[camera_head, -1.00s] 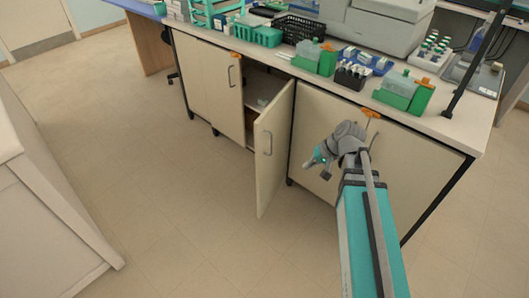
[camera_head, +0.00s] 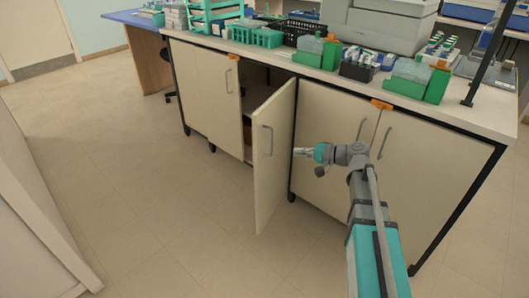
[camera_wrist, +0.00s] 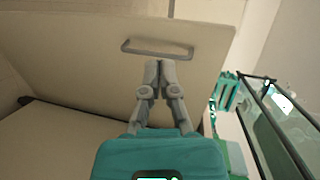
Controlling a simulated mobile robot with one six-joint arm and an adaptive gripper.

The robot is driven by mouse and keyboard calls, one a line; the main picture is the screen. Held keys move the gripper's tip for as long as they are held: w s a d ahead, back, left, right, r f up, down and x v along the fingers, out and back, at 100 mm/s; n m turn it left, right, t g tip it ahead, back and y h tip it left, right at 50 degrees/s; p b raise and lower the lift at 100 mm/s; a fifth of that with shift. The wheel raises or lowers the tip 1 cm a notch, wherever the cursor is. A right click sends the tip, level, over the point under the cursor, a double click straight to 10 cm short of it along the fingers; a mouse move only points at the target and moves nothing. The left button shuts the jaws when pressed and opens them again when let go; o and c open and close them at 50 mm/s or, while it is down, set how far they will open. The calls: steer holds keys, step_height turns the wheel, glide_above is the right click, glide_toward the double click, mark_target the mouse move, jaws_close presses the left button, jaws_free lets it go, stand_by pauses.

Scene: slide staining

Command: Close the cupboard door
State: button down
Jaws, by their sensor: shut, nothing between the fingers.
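The beige cupboard door (camera_head: 276,165) stands ajar, swung out from the cupboard under the bench. Its grey bar handle (camera_head: 267,141) is on the face turned towards my gripper. The dark cupboard inside (camera_head: 258,88) shows behind the door. My gripper (camera_head: 297,152) is shut and empty, to the right of the door, with its fingers pointing left at that face. In the wrist view the shut fingertips (camera_wrist: 160,64) are just below the handle (camera_wrist: 157,50) in the picture. I cannot tell whether they touch the door.
Shut cupboard doors flank the opening, one at left (camera_head: 200,88) and others at right (camera_head: 335,130). The bench top (camera_head: 455,115) above carries green racks, a black basket (camera_head: 292,32) and a grey machine. The floor (camera_head: 150,200) in front is clear. A pale unit (camera_head: 35,220) stands at left.

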mark_target(261, 138)
steer(key=shift+w+d+f+m+t+y+b, duration=0.25)
steer(key=shift+w+t+y+b, duration=0.1)
steer(key=shift+w+b, duration=0.3)
steer(key=shift+w+d+f+m+t+y+b, duration=0.2)
steer(key=shift+w+f+t+y+b, duration=0.15)
steer(key=shift+b, duration=0.45)
steer(key=shift+w+d+f+m+t+y+b, duration=0.2)
steer(key=shift+w+d+m+t+y+b, duration=0.15)
steer(key=shift+w+b, duration=0.35)
steer(key=shift+a, duration=0.25)
steer(key=x, duration=1.2)
steer(key=shift+a, duration=0.3)
steer(key=shift+w+a, duration=0.25)
steer(key=shift+a, duration=0.3)
